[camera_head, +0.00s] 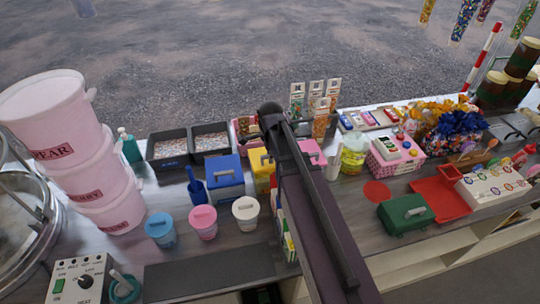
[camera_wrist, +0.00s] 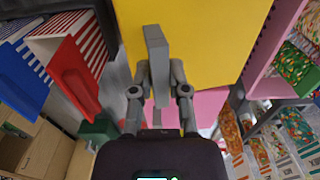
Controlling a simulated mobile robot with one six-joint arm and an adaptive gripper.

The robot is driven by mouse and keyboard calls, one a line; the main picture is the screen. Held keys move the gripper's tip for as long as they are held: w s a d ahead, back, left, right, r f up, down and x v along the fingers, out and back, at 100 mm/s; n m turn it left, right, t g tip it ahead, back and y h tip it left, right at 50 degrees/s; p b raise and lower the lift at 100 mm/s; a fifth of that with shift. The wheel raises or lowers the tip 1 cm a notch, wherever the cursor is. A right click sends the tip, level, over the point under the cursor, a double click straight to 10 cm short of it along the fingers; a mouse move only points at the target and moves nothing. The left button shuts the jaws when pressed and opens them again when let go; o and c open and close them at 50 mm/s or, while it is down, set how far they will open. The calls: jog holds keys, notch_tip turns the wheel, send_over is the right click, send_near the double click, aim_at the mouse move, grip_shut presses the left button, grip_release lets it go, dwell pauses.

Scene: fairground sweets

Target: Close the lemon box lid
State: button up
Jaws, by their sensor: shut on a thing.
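The yellow box (camera_head: 261,171), which I take to be the lemon box, stands among other boxes in the head view, partly hidden by my dark arm. In the wrist view a flat yellow face (camera_wrist: 205,40) fills the upper middle, with a grey handle (camera_wrist: 155,42) on it. My gripper (camera_wrist: 158,72) has its two fingers on either side of this handle and is shut on it. The head view does not show my gripper clearly, and I cannot tell the lid's exact angle.
Three lidded tubs, including a pink one (camera_head: 203,222), stand in front. A green box (camera_head: 405,215) sits further right.

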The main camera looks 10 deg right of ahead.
jog(key=shift+s+f+b, duration=0.3)
jog(key=shift+f+b, duration=0.2)
jog(key=shift+f, duration=0.1)
jog(key=shift+s+f+b, duration=0.3)
jog(key=shift+f+b, duration=0.15)
jog(key=shift+f, duration=0.15)
jog(key=shift+c, duration=0.2)
jog(key=o, duration=0.8)
jog(key=shift+r, duration=0.1)
notch_tip(320, 180, up, 13)
jog(key=p, duration=1.3)
jog(key=shift+s, duration=0.15)
